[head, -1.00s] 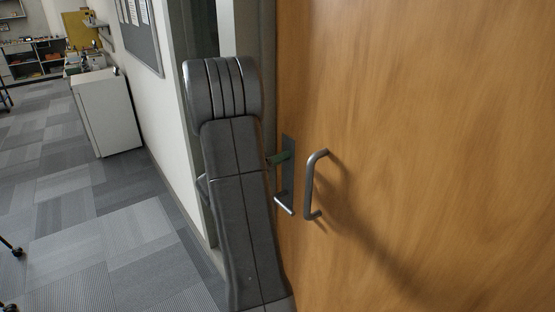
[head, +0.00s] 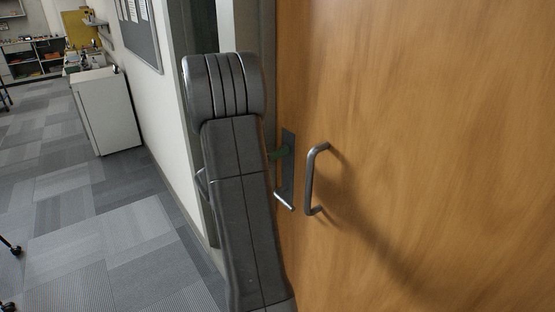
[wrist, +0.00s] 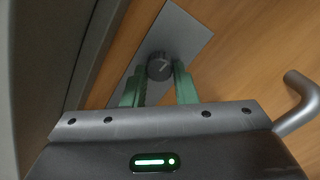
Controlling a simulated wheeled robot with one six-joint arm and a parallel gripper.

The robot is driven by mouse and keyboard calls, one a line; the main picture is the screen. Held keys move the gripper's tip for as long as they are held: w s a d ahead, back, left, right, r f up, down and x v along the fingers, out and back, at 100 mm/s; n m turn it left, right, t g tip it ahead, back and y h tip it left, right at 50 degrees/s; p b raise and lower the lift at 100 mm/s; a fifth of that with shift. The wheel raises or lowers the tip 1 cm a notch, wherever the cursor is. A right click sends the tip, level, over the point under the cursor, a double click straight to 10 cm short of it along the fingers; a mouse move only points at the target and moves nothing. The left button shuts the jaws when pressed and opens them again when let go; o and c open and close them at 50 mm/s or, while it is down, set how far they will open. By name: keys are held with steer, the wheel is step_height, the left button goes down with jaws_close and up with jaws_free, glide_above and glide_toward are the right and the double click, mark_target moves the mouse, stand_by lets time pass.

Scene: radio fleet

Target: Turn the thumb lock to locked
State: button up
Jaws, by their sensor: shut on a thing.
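The thumb lock (wrist: 159,66) is a small round dark knob with a pale line across it, on a grey metal plate (wrist: 183,32). The plate looks slanted in the wrist view. My gripper (wrist: 158,72) has green fingers, one on each side of the knob, and is shut on it. In the head view, a green finger (head: 280,153) shows at the upper part of the plate (head: 288,170). My arm hides the rest of the gripper there, and the knob cannot be made out.
A lever handle (head: 284,202) sits low on the plate. A curved pull handle (head: 310,180) stands out from the wooden door (head: 430,130) just right of it. The door frame and wall are close on the left. Carpeted floor (head: 110,220) lies open further left.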

steer(key=m+b, duration=0.8)
steer(key=b, duration=0.2)
steer(key=m+h+b, duration=0.1)
steer(key=m+b, duration=0.8)
steer(key=b, duration=0.1)
steer(key=shift+w+a+f+g, duration=0.15)
steer(key=shift+w+a+g, duration=0.05)
steer(key=shift+g, duration=0.1)
steer(key=shift+b, duration=0.4)
steer(key=o, duration=1)
steer(key=v, duration=1.3)
steer(key=shift+s+a+f+p, duration=0.15)
steer(key=shift+s+a+p, duration=0.05)
steer(key=shift+a+p, duration=0.25)
